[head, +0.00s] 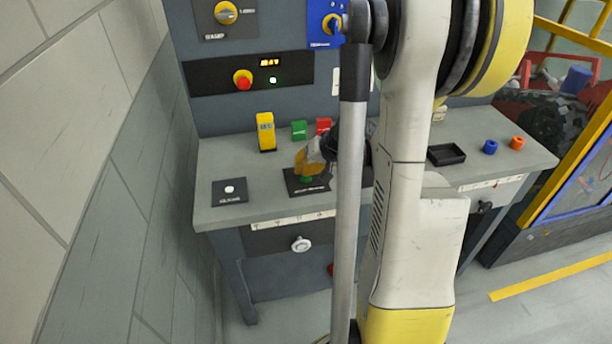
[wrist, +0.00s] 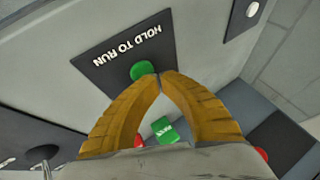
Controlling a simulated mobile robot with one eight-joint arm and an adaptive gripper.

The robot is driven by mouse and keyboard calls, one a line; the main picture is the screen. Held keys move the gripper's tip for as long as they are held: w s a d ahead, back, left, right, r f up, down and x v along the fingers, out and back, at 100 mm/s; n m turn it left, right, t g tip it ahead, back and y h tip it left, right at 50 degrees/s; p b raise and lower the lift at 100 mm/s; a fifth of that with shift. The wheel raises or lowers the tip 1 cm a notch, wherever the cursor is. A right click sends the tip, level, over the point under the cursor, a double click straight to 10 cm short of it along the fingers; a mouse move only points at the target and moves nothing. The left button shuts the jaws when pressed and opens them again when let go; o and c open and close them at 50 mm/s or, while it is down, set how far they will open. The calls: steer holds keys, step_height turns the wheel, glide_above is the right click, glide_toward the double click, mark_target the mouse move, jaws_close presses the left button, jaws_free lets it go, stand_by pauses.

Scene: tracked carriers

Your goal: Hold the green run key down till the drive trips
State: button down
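The green run key (wrist: 143,70) is a round green button on a black plate lettered HOLD TO RUN (wrist: 105,58). In the head view the key (head: 306,180) shows as a green patch on its dark plate (head: 293,187) at the bench front. My gripper (head: 308,171) points down over it with its yellow fingers. In the wrist view my gripper (wrist: 160,76) has its fingertips together at the key's near edge, with nothing between them. The tips seem to touch the key; I cannot tell how far it is pressed.
A panel display (head: 270,62) shows orange digits, with a lit green lamp (head: 273,80) and red button (head: 243,79). Yellow (head: 266,132), green (head: 299,130) and red (head: 323,125) blocks stand behind. A plate with a white button (head: 229,190) lies left; a black tray (head: 446,154) right.

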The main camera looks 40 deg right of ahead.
mark_target(302, 176)
steer(key=shift+r, duration=0.35)
steer(key=shift+r, duration=0.15)
steer(key=shift+r+p, duration=2)
steer(key=shift+r, duration=0.35)
